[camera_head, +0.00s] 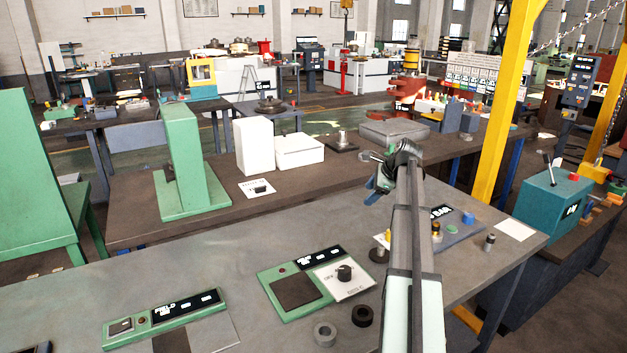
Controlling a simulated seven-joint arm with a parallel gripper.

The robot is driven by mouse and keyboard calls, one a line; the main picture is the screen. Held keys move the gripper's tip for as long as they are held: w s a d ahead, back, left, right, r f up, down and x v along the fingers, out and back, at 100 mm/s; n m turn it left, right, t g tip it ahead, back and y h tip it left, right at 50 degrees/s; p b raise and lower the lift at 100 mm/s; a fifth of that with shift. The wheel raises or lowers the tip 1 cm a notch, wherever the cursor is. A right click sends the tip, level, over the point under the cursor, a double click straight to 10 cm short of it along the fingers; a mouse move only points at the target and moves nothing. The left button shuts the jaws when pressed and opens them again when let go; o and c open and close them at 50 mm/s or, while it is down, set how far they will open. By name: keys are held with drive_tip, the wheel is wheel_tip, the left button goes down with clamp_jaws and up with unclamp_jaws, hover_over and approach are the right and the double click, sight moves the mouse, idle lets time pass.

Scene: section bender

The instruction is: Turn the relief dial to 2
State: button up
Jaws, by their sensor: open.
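No dial carries a readable "relief" label. A blue-grey panel (468,234) with a display ending in "BAR" lies on the near bench, partly hidden behind my arm.
A green panel (283,311) with a black dial (344,273) on a white plate sits left of my arm. Another green panel (112,339) is at left. A yellow post (500,130) rises at right.

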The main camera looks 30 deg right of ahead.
drive_tip(key=w+a+r+n+t, duration=0.2)
drive_tip(key=w+a+n, duration=0.4)
drive_tip(key=w+a, duration=0.7)
drive_tip(key=shift+a+r+t, duration=0.25)
drive_tip(key=shift+a+t, duration=0.5)
drive_tip(key=shift+t, duration=0.05)
drive_tip(key=s+d+r+m+g+h, duration=0.1)
drive_tip(key=s+d+h, duration=0.4)
drive_tip(key=d, duration=1.3)
drive_tip(key=s+d+f+n+g+y, duration=0.1)
drive_tip(key=s+f+n+g+y, duration=0.15)
drive_tip(key=s+g, duration=0.35)
drive_tip(key=s+d+f+n+g+y, duration=0.1)
drive_tip(key=s+n+g, duration=0.2)
drive_tip(key=s, duration=0.6)
drive_tip(key=f, duration=1.3)
drive_tip(key=shift+w+a+f, duration=0.2)
drive_tip(key=shift+w+f, duration=0.05)
drive_tip(key=shift+f, duration=0.15)
